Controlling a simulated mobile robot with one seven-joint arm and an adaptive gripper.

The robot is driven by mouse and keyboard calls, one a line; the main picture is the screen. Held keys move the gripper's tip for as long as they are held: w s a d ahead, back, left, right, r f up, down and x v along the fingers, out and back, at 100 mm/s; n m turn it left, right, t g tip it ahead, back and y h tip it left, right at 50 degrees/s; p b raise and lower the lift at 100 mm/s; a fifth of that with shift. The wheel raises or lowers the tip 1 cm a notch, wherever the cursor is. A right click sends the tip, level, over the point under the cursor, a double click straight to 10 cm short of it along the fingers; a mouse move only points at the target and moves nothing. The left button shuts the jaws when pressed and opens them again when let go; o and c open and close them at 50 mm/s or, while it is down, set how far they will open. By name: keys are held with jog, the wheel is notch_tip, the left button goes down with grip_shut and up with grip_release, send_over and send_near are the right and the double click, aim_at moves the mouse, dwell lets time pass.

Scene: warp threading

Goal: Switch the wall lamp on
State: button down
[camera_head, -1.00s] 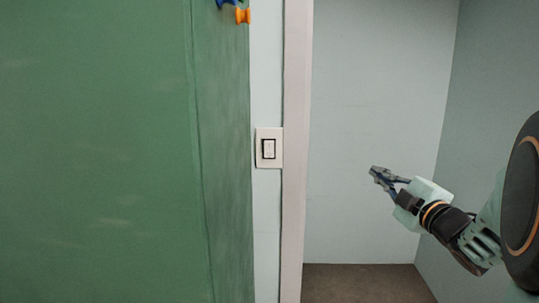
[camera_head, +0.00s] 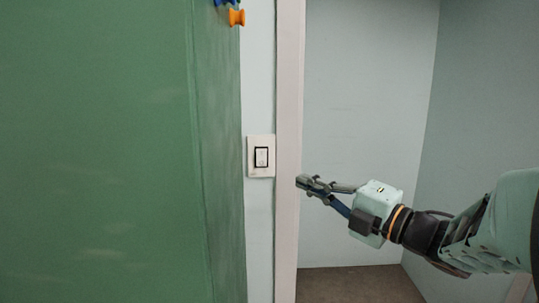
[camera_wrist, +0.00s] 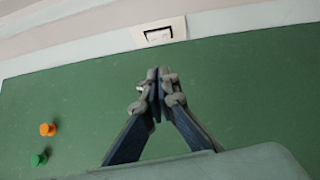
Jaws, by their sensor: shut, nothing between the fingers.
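A white wall switch plate (camera_head: 261,156) with a dark-rimmed rocker is on the narrow pale wall strip between the green panel and the door frame. It also shows in the wrist view (camera_wrist: 158,32), at the top, beyond the fingertips. My gripper (camera_head: 299,181) is shut and empty, to the right of the switch and slightly lower in the head view, in front of the door frame. In the wrist view the closed fingertips (camera_wrist: 157,73) point towards the switch, with a gap in the picture between them. The lamp itself is not in view.
A large green panel (camera_head: 95,150) fills the left side. Orange (camera_head: 237,17) and blue pegs sit at its upper edge; orange and green ones (camera_wrist: 39,160) show in the wrist view. The pale door frame (camera_head: 289,120) stands right of the switch, with an open recess beyond.

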jog(key=shift+s+a+r+n, duration=0.3)
jog(key=shift+s+a+r, duration=0.05)
jog(key=shift+a, duration=0.15)
send_near(261, 158)
jog(key=w+a, duration=0.1)
jog(key=a+r, duration=0.1)
jog(key=a, duration=0.1)
jog(key=w+a, duration=0.1)
jog(key=a, duration=0.1)
jog(key=shift+w+r+p, duration=0.25)
jog(key=shift+w+p, duration=0.1)
jog(key=shift+p, duration=0.05)
jog(key=shift+w+r, duration=0.1)
jog(key=shift+w, duration=0.55)
